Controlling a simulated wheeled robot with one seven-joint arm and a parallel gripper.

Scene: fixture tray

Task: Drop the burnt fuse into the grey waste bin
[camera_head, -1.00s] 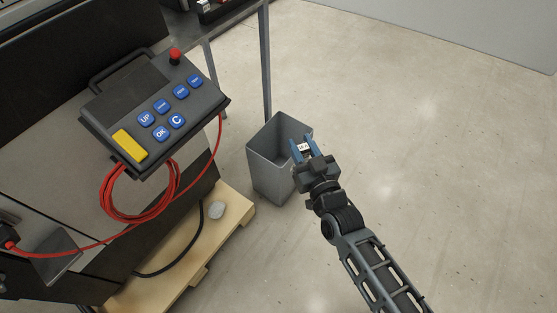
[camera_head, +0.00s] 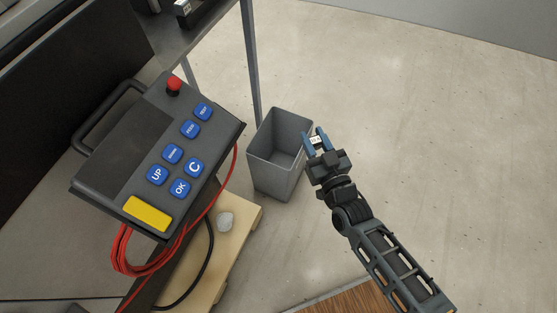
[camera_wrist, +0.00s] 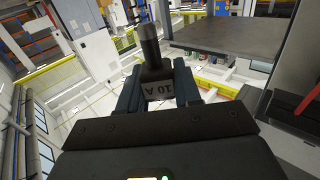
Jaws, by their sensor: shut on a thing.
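My gripper (camera_head: 316,136) is shut on the fuse (camera_head: 315,140), a small block with a white label. In the wrist view the fuse (camera_wrist: 158,88) sits between the blue-grey fingers, reads "10 A", and has a dark cylindrical end pointing away. Whether it is burnt does not show. The grey waste bin (camera_head: 271,174) is an open, square, tapered bin on the floor. In the head view my fingertips overlap its right rim; their height above it is hard to tell. The bin is not seen in the wrist view.
A control panel (camera_head: 137,124) with blue buttons, a red knob and a red cable stands at left. A table leg (camera_head: 251,70) rises behind the bin. The floor at right is clear.

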